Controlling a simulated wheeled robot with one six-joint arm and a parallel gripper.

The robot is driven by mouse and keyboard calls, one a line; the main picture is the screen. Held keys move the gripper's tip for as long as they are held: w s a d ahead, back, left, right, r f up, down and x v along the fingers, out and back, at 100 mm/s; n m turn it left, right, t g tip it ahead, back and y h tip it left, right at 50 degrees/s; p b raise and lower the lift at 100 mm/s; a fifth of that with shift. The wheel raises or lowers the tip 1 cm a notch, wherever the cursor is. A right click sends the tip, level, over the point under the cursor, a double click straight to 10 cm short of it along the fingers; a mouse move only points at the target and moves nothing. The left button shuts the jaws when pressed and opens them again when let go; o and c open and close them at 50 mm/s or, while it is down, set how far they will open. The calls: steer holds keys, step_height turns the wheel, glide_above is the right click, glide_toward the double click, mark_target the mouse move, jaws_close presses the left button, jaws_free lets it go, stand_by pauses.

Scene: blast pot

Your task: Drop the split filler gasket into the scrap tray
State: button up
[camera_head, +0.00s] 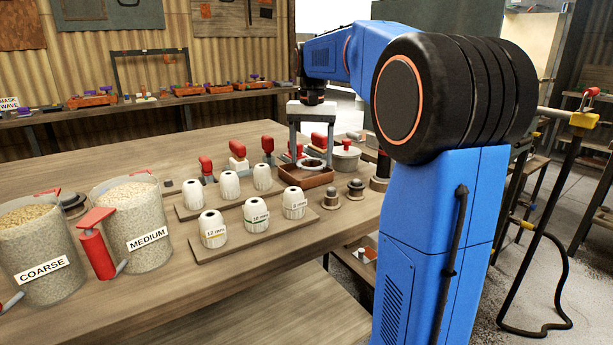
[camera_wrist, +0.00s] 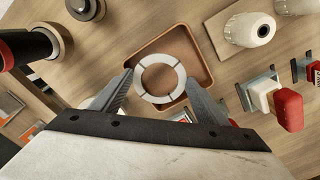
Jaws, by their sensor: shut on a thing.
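The split filler gasket is a pale ring with dark split lines (camera_wrist: 139,78), seen face-on in the wrist view. In the head view the gasket (camera_head: 312,163) shows as a thin ring between the fingers. My gripper (camera_head: 311,158) points down and is shut on the gasket's outer edge, with one fingertip on each side in the wrist view (camera_wrist: 160,81). The scrap tray is a shallow reddish-brown square tray (camera_head: 306,180) on the bench. In the wrist view the tray (camera_wrist: 207,76) lies behind the gasket, which appears above it. The exact height gap is hard to tell.
Several white nozzles stand on boards (camera_head: 222,251) left of the tray. Red-handled clamps (camera_head: 268,146) stand behind it. A grey lidded pot (camera_head: 345,157) and dark round fittings (camera_head: 355,189) are close on the right. Buckets marked COARSE (camera_head: 42,255) and MEDIUM (camera_head: 135,228) stand far left.

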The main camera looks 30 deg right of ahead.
steer(key=o, duration=1.3)
steer(key=shift+c, duration=0.2)
step_height(320, 180, up, 17)
steer(key=shift+r, duration=0.15)
steer(key=shift+s, duration=0.1)
